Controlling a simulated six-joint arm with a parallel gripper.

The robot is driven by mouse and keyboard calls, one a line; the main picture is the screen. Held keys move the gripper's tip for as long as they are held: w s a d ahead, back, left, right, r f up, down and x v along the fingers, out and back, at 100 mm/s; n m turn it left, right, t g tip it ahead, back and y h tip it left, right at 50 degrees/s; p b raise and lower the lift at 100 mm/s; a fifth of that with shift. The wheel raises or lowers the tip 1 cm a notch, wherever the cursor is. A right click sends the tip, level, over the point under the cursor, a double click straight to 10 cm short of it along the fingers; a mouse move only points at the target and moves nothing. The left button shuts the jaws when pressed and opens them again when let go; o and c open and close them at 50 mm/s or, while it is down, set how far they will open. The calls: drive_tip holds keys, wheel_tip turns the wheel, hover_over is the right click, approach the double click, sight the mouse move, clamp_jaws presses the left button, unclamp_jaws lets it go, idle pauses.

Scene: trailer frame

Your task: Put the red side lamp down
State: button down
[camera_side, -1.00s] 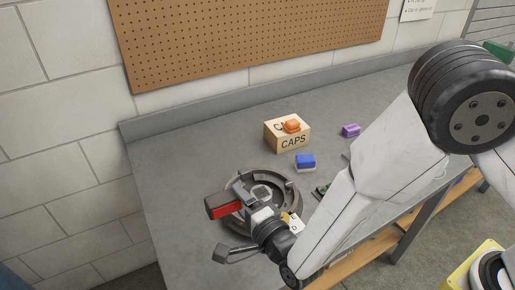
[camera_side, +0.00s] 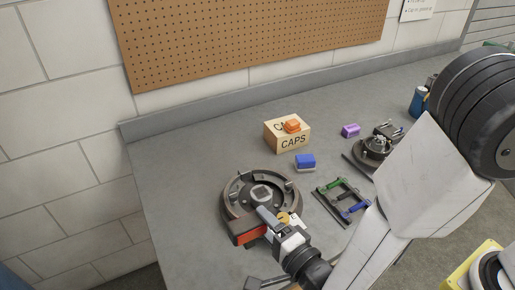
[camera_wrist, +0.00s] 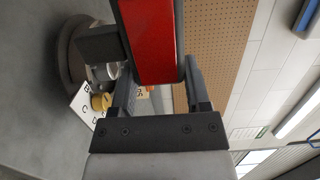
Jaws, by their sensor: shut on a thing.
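The red side lamp (camera_side: 250,237) is a red block with a dark housing, at the front edge of the round grey fixture (camera_side: 231,207) in the side view. My gripper (camera_side: 262,217) is shut on it. In the wrist view the red lamp (camera_wrist: 150,38) lies between my two gripper fingers (camera_wrist: 155,85), its red face toward the camera. I cannot tell whether the lamp touches the bench or the fixture. A dark frame (camera_side: 324,192) with green and blue parts lies to the right of the fixture.
A wooden CAPS box (camera_side: 293,141) with an orange piece (camera_side: 291,126) on top stands behind. A blue block (camera_side: 305,160) and a purple block (camera_side: 350,130) are near it. A dark round device (camera_side: 375,147) and a blue can (camera_side: 418,101) are at right. The bench's left side is clear.

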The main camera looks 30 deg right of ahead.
drive_tip(key=shift+w+a+f, duration=1.05)
drive_tip(key=shift+w+f, duration=0.35)
drive_tip(key=shift+w, duration=0.2)
drive_tip(key=shift+w+a+f, duration=1.05)
drive_tip(key=shift+w+f, duration=0.35)
drive_tip(key=shift+w, duration=0.25)
drive_tip(key=shift+w+a+f, duration=1.05)
drive_tip(key=shift+w+f, duration=0.35)
drive_tip(key=shift+w, duration=0.2)
drive_tip(key=shift+w+a+f, duration=0.1)
drive_tip(key=shift+w+f, duration=0.15)
drive_tip(key=shift+f, duration=1.55)
drive_tip(key=shift+f, duration=0.15)
drive_tip(key=shift+c, duration=0.3)
unclamp_jaws()
